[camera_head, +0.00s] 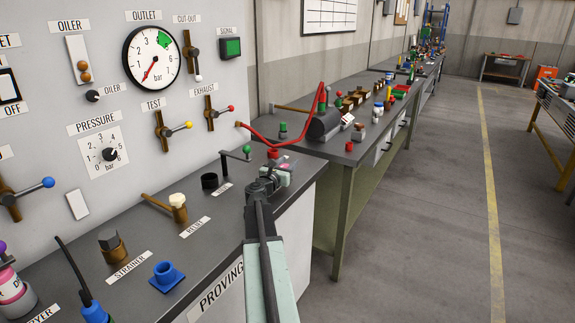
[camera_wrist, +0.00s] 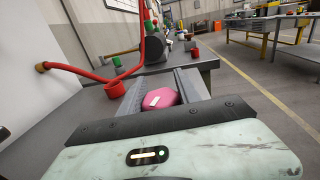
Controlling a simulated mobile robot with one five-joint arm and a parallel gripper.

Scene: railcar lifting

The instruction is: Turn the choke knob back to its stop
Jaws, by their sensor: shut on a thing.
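A pink faceted knob with a white mark (camera_wrist: 160,98) sits between the two fingers of my gripper (camera_wrist: 160,82) in the wrist view. I take it to be the choke knob; no label for it is readable. My gripper is shut on it, with one finger along each side. In the head view my gripper (camera_head: 278,177) is at the far right end of the grey bench, low over its top. There the knob is mostly hidden by the gripper. Its stop cannot be made out in either view.
A red round piece (camera_wrist: 113,89) stands close to the left finger.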

